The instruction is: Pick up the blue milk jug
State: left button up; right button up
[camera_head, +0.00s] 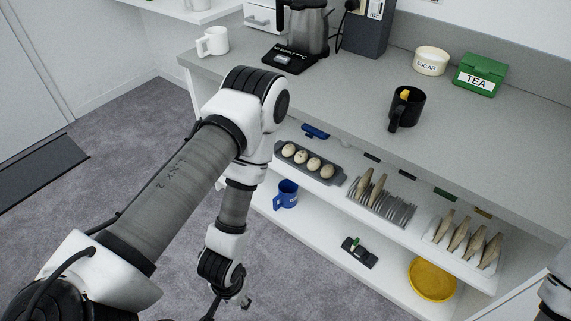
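The blue jug (287,194) stands on the lower white shelf under the counter, near its left end. It looks upright, with its handle toward the left. My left arm comes in from the left and crosses in front of the counter's left end. My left gripper (232,301) hangs low at the bottom edge of the picture, below and left of the jug and apart from it. It is small and partly cut off, so its opening is unclear. Only a piece of my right arm shows at the right edge; its gripper is out of view.
An egg tray (311,162), a grey rack (380,205) and more upright items sit on the shelf above. A yellow bowl (432,280) and a small dark object (359,252) share the jug's shelf. A black mug (406,108) stands on the counter. Carpet lies open at left.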

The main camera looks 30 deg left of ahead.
aim_at(287, 197)
jog(key=u, duration=0.85)
